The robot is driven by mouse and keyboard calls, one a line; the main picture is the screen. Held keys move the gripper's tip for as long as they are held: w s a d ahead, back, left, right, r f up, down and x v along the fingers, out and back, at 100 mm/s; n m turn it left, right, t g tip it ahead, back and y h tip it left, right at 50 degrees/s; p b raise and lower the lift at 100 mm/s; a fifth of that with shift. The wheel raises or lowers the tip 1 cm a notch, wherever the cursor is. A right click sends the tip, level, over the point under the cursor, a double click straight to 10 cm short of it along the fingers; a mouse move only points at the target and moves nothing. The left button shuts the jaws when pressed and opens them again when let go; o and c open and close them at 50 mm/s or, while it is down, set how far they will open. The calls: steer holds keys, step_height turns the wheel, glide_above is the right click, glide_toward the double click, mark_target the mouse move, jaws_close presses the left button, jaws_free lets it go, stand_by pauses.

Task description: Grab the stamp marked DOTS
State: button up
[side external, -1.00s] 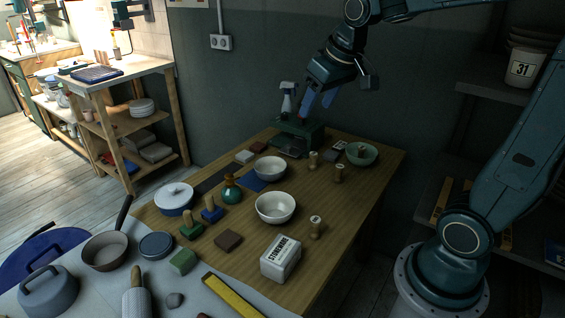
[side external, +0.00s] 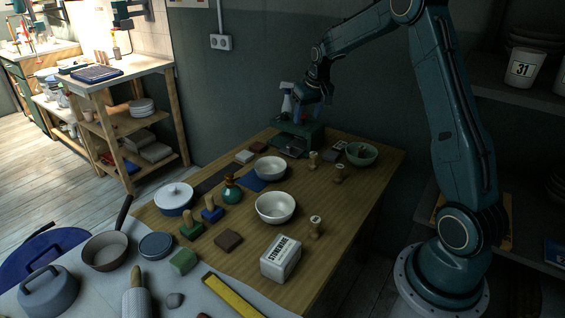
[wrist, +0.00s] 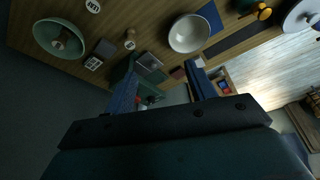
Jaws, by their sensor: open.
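Several wooden-handled stamps stand on the table in the side view: one near the back (side external: 314,160), one to its right (side external: 339,173), and one near the front with a pale label (side external: 315,227). In the wrist view, a stamp (wrist: 129,42) and pale labels at the left (wrist: 93,63) and top edge (wrist: 93,6) show. I cannot read DOTS on any of them. My gripper (side external: 314,108) is open and empty above the far end of the table, over the dark green press and apart from the stamps. Its blue fingers (wrist: 162,68) frame the lower middle of the wrist view.
The green press (side external: 300,132) stands at the table's far end. A green bowl (side external: 361,156) is at its right, with two white bowls (side external: 276,208) mid-table. A white STONEWARE block (side external: 281,260) sits at the front right. Bare wood lies around the stamps.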

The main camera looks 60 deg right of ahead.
steer(key=m, duration=0.1)
glide_toward(314, 154)
steer(key=shift+g, duration=0.3)
steer(key=shift+x, duration=3.85)
steer(key=shift+x, duration=2.55)
steer(key=shift+w, duration=0.15)
steer(key=c, duration=1)
